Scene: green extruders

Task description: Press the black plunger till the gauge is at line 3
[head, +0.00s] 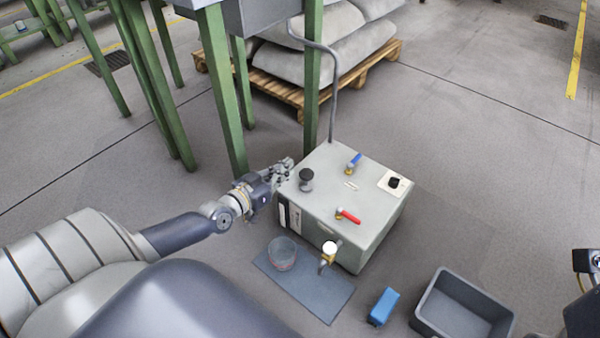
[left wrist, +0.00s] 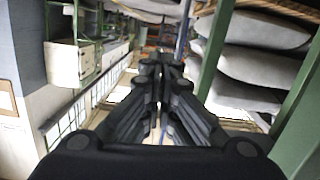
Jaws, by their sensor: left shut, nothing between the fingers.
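The black plunger (head: 306,180) stands upright on the top of a grey-green box (head: 345,225), near its left corner. A round white-faced gauge (head: 329,247) sits on a pipe at the front of the box; its needle and lines are too small to read. My left gripper (head: 286,164) is at the box's upper left edge, a little left of and behind the plunger, apart from it. In the left wrist view its fingers (left wrist: 161,75) are together with nothing between them. The plunger does not show in that view. My right gripper is not clearly seen; only a dark part shows at the right edge.
A blue-handled valve (head: 354,161), a red-handled valve (head: 348,215) and a black knob (head: 394,183) are on the box top. A bucket (head: 282,254) stands on a mat (head: 326,300). A blue block (head: 382,306) and a grey bin (head: 428,310) are on the floor. Green legs (head: 220,90) rise behind.

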